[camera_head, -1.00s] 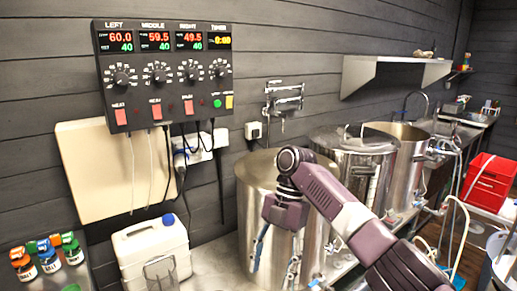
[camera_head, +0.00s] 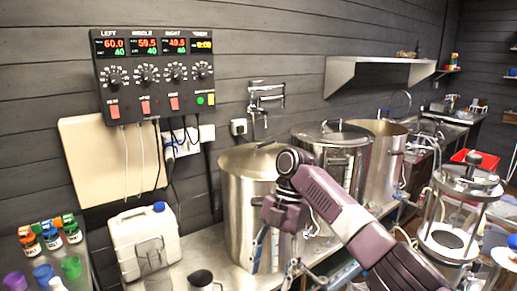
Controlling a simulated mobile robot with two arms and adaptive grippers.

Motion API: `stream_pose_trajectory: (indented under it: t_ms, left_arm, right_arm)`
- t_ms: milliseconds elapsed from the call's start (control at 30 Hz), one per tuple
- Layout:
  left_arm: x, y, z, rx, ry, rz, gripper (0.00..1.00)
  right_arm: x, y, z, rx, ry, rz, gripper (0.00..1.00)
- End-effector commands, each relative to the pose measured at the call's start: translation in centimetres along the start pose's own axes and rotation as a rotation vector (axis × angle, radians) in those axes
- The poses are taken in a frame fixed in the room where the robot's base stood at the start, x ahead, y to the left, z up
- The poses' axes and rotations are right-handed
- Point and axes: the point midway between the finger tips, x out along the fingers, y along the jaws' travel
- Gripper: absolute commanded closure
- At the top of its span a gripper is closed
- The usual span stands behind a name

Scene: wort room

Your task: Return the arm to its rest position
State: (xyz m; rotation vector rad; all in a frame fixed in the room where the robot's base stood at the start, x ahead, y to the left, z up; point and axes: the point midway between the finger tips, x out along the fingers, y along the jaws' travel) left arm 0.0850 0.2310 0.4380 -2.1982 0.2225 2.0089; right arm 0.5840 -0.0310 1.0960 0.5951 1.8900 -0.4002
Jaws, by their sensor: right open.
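My right arm (camera_head: 335,205) comes in from the lower right, bent at a dark purple joint. My right gripper (camera_head: 279,215) hangs below that joint, in front of the nearest steel kettle (camera_head: 238,205). Its jaws are open; the fingertips are small and hard to make out. I see nothing held in them. I cannot tell whether the gripper touches the kettle. My left arm and left gripper are not in view.
More steel kettles (camera_head: 340,168) stand along the bench to the right. A glass-and-metal vessel (camera_head: 452,240) stands at the right. A white canister (camera_head: 143,242) and small bottles (camera_head: 52,238) are at lower left. A control panel (camera_head: 155,76) and shelf (camera_head: 380,70) are on the wall.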

Motion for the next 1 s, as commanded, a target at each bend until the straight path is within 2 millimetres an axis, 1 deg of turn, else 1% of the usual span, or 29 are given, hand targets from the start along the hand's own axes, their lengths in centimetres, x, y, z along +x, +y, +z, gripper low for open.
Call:
stream_pose_trajectory:
  t_ms: [33, 267, 467, 567, 667, 700, 767, 800, 900, 1000]
  left_arm:
    - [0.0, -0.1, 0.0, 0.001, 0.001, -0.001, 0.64]
    - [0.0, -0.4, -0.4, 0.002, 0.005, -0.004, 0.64]
    - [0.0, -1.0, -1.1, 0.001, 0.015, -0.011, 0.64]
    - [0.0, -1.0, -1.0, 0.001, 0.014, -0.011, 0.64]
    - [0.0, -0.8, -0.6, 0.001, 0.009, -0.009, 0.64]
    - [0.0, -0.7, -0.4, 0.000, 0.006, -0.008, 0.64]
    - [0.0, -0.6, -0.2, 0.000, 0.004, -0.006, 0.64]
    - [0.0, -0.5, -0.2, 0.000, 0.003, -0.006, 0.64]
    - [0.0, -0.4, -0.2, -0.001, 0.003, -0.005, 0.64]
    - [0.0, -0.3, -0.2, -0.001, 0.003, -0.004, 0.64]
  right_arm:
    - [1.0, 0.0, 0.0, 0.011, 0.004, -0.003, 0.44]
    - [4.5, 0.0, 0.1, 0.077, 0.001, 0.001, 0.44]
    - [8.6, -0.2, 0.0, 0.162, -0.002, 0.014, 0.44]
    - [11.2, -0.3, -0.2, 0.222, -0.002, 0.030, 0.44]
    - [14.5, -0.8, -0.6, 0.311, 0.001, 0.055, 0.44]
    - [16.0, -1.0, -0.8, 0.356, 0.002, 0.071, 0.44]
    - [18.0, -1.5, -1.1, 0.428, 0.003, 0.096, 0.44]
    - [19.2, -1.8, -1.3, 0.480, 0.005, 0.115, 0.44]
    - [22.0, -2.9, -1.8, 0.615, 0.011, 0.165, 0.44]
    - [24.4, -4.3, -2.3, 0.762, 0.018, 0.218, 0.44]
